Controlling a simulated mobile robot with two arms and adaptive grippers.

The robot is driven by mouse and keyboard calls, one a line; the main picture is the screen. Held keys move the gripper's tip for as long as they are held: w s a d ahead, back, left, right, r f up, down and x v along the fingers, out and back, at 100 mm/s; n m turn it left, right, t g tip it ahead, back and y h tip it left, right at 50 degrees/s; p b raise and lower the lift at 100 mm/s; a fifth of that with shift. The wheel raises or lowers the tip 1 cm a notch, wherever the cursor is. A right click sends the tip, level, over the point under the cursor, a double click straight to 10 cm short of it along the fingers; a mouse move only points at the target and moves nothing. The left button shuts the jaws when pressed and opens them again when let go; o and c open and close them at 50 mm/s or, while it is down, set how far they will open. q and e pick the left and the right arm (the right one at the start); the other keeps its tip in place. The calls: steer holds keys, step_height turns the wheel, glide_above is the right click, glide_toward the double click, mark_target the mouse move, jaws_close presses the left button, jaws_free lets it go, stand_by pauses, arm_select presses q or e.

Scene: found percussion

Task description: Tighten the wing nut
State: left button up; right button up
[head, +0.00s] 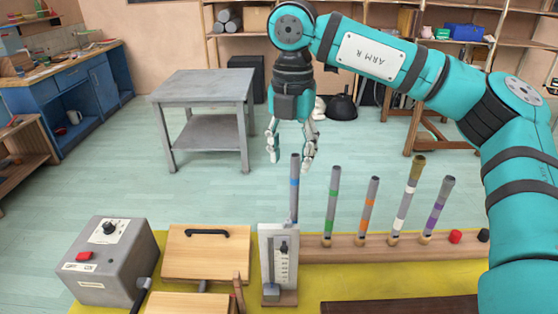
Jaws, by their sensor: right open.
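My right gripper (291,158) hangs from above with its fingers pointing down and apart, holding nothing. It is just above the top of an upright grey tube with a blue band (294,188); whether a fingertip touches the tube cannot be told. The tube rises behind a small upright stand with a marked scale (291,276), which has a dark knob-like part (284,247) on its face. I cannot make out a wing nut for certain at this size. My left gripper is not in view.
Several banded tubes, one with green (333,200), stand along a wooden rail (350,250) to the right. Red (456,236) and black caps sit at its end. A grey control box (108,262) and a wooden box with a black handle (208,260) stand left. A grey table (203,86) is behind.

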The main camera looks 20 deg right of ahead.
mark_target(286, 223)
steer(key=f+p, duration=0.1)
steer(key=f, duration=0.4)
steer(key=f+p, duration=0.1)
steer(key=f, duration=0.4)
steer(key=a+f+p, duration=0.1)
steer(key=f+p, duration=0.1)
steer(key=f, duration=0.4)
steer(key=shift+w+f, duration=0.1)
steer(key=shift+f, duration=0.5)
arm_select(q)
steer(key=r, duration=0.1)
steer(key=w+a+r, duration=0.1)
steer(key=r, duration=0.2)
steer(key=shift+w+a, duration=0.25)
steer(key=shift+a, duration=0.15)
arm_select(e)
jaws_close()
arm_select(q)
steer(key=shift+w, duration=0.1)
arm_select(e)
steer(key=shift+d, duration=0.1)
